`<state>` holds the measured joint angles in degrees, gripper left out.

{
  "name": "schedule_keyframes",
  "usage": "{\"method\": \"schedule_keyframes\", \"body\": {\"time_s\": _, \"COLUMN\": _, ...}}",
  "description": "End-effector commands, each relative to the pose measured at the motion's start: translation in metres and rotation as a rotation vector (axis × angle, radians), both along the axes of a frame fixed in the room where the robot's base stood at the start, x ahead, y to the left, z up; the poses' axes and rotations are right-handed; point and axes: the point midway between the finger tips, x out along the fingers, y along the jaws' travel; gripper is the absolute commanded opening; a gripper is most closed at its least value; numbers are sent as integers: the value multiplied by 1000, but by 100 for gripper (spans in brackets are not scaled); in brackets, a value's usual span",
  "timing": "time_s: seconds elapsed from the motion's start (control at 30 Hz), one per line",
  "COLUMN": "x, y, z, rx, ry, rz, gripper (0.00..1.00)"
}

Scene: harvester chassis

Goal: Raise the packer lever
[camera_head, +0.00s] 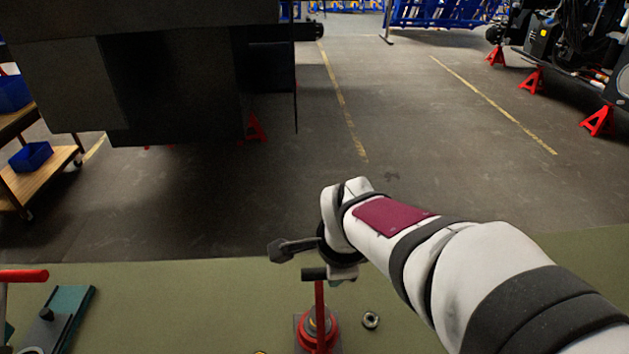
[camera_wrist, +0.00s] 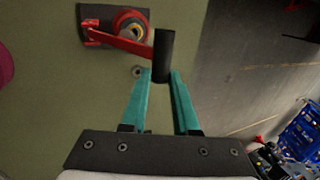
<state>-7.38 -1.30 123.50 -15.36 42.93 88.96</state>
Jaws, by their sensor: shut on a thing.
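The packer lever has a red arm (camera_head: 320,308) and a black handle (camera_head: 313,273), above a round red base (camera_head: 325,334) at the near edge of the head view. In the wrist view, the red arm (camera_wrist: 122,43) runs from its base to the upright black handle (camera_wrist: 164,52). My gripper (camera_wrist: 162,77) has two teal fingers, one on each side of the handle's lower end, shut on it. In the head view my white arm comes from the right and hides most of the gripper.
A metal ring (camera_head: 371,320) lies right of the base on the green surface (camera_head: 440,320). A red bar (camera_head: 22,276) and a teal plate (camera_head: 68,312) are at left. A large dark machine body (camera_head: 180,70) hangs over the floor beyond. The floor at centre is clear.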

Motion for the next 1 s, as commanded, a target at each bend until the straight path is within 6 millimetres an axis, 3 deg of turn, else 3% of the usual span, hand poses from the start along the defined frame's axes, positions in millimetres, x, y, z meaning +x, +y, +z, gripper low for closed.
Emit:
{"method": "schedule_keyframes", "body": {"time_s": 0.03, "x": -15, "y": 0, "z": -6, "rx": 1, "ry": 37, "rz": -5, "gripper": 0}}
{"method": "schedule_keyframes", "body": {"time_s": 0.1, "x": -24, "y": 0, "z": -4, "rx": 1, "ry": 38, "rz": -5, "gripper": 0}}
{"method": "schedule_keyframes", "body": {"time_s": 0.4, "x": -51, "y": 0, "z": 3, "rx": 0, "ry": 39, "rz": -5, "gripper": 0}}
{"method": "schedule_keyframes", "body": {"time_s": 1.0, "x": -64, "y": 0, "z": 5, "rx": 2, "ry": 39, "rz": -6, "gripper": 0}}
